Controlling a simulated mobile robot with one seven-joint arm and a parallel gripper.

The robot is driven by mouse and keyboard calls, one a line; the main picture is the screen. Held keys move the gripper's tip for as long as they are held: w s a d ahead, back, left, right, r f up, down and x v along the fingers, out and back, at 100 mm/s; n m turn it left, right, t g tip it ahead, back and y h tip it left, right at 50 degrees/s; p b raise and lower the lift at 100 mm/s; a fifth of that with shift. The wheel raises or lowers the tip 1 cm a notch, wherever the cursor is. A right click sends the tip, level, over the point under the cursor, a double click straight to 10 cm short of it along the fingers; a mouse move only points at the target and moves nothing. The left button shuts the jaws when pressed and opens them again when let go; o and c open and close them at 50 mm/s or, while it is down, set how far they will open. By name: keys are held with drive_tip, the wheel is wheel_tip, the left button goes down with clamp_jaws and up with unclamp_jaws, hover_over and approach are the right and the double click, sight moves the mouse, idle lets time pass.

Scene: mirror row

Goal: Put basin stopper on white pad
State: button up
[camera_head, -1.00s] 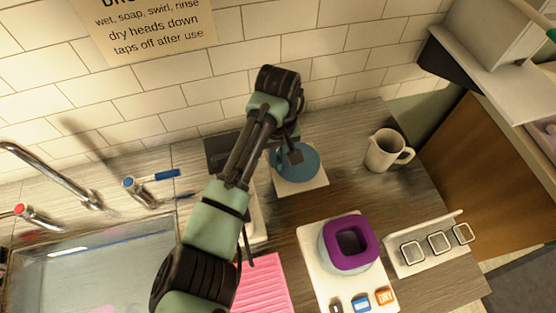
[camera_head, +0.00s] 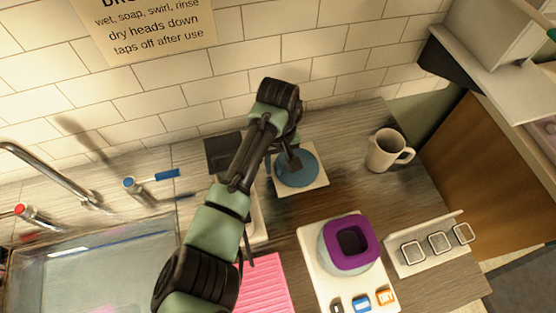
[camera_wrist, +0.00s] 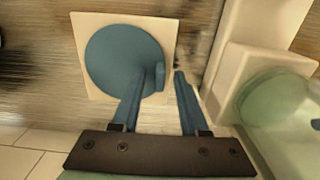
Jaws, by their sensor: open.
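The basin stopper, a flat blue disc (camera_head: 300,168), lies on the square white pad (camera_head: 316,186) at the back of the counter. In the wrist view the stopper (camera_wrist: 115,62) sits inside the edges of the white pad (camera_wrist: 88,22), with a small upright tab at its right side. My gripper (camera_head: 282,164) is open at the stopper's left edge. In the wrist view my gripper (camera_wrist: 162,76) has one finger on each side of the tab, with a gap at the right finger. My arm hides part of the counter left of the pad.
A beige mug (camera_head: 384,151) stands right of the pad. A purple square ring (camera_head: 351,243) sits on a white tray in front. A pink ribbed mat (camera_head: 263,284) and the sink (camera_head: 90,265) lie to the left. The tiled wall is close behind.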

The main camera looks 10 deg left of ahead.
wheel_tip(320, 180, up, 12)
drive_tip(key=shift+r, duration=0.15)
idle(0.3)
idle(0.5)
